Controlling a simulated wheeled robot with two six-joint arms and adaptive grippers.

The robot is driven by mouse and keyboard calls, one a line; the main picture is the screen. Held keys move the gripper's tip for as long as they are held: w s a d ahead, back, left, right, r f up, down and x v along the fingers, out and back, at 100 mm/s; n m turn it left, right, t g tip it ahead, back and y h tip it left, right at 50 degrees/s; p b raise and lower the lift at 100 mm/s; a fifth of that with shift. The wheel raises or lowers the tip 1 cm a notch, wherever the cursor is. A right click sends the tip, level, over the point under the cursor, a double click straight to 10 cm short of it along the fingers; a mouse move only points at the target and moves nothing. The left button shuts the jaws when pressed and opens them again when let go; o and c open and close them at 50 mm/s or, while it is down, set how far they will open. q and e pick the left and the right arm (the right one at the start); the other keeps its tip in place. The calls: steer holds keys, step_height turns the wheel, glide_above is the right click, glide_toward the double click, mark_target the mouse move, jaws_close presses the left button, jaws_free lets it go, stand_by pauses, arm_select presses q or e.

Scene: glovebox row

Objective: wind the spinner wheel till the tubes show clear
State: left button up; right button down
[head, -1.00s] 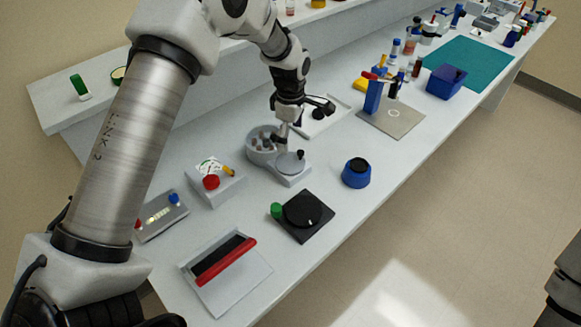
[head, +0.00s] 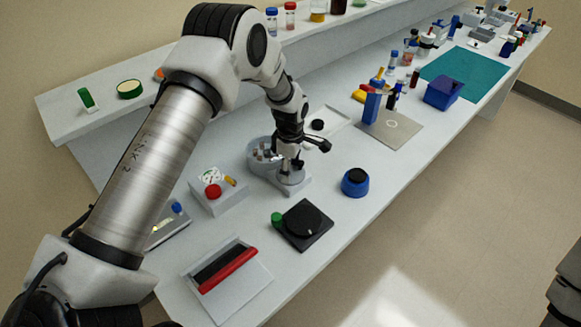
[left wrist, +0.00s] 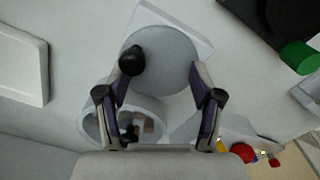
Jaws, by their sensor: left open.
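The hand spinner is a grey unit on the bench. Its round bowl (head: 257,151) holds several small tubes (left wrist: 148,123), and their clarity is too small to judge. Its flat grey wheel (left wrist: 172,62) carries a black knob (left wrist: 131,60), on the left side of the wheel in the left wrist view. My left gripper (head: 290,164) is over the wheel, pointing down. In the left wrist view the left gripper (left wrist: 163,78) is open, its fingers apart over the wheel, with the knob near the left fingertip; contact cannot be told. My right gripper is not in view.
A box with a red knob (head: 214,191), a black turntable block (head: 302,224), a blue round pot (head: 355,183) and a red-handled tray (head: 228,282) surround the spinner. A raised shelf (head: 103,116) runs behind. Farther along are a grey plate (head: 397,133) and a blue bin (head: 443,89).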

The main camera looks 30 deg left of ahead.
arm_select(q)
steer(key=shift+s, duration=0.35)
jaws_close()
steer(key=shift+w, duration=0.15)
steer(key=shift+f+m, duration=0.1)
steer(key=shift+m, duration=0.3)
